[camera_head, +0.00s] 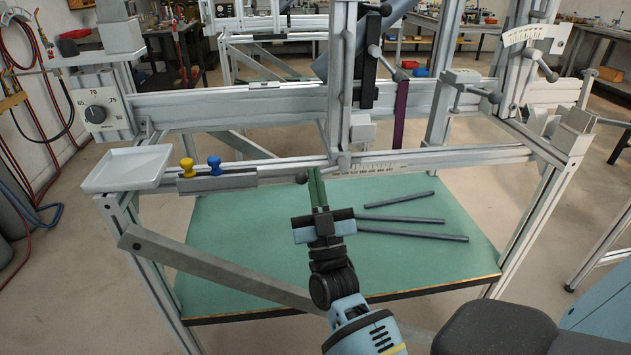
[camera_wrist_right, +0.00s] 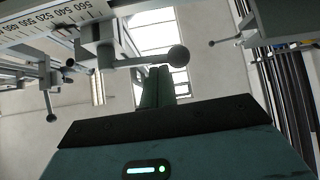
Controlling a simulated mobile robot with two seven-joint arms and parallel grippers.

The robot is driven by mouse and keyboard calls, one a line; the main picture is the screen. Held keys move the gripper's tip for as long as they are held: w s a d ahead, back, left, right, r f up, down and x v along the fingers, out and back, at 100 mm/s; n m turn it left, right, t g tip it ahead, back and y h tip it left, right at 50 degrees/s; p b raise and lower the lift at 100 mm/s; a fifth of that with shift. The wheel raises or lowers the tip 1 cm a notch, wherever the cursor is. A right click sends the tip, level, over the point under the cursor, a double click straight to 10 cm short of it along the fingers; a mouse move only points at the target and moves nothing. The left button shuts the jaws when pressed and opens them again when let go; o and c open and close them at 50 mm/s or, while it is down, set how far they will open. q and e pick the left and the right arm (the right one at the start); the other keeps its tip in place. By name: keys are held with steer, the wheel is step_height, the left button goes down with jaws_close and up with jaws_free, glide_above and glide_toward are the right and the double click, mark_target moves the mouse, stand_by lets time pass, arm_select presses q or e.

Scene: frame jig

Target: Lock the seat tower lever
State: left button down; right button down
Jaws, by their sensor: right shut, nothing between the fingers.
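A lever with a dark ball knob (camera_head: 302,177) sticks out to the left at the foot of the central upright tower (camera_head: 341,80), by the lower rail's scale. In the right wrist view the lever's ball (camera_wrist_right: 178,54) and its rod show just beyond my fingertips, with the rod running left to a block under the scale. My right gripper (camera_head: 316,172) is shut and empty, its green fingers pointing up close beside the knob. In the wrist view its fingertips (camera_wrist_right: 158,70) are just below the lever; I cannot tell whether they touch. My left gripper is not in view.
The lower rail (camera_head: 440,157) crosses the jig. A white tray (camera_head: 130,168) and a holder with yellow (camera_head: 187,167) and blue knobs (camera_head: 214,165) sit at left. Dark tubes (camera_head: 412,236) lie on the green shelf (camera_head: 240,240). More levers (camera_head: 475,92) stand at upper right.

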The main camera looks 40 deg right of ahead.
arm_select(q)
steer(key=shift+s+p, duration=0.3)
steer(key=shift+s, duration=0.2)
arm_select(e)
steer(key=shift+d+f+n+t+y, duration=0.15)
steer(key=shift+n+t+y, duration=0.1)
steer(key=shift+n+y, duration=0.35)
steer(key=shift+a+f+n+t+y, duration=0.1)
steer(key=shift+n+t+y, duration=0.15)
steer(key=shift+n+y, duration=0.3)
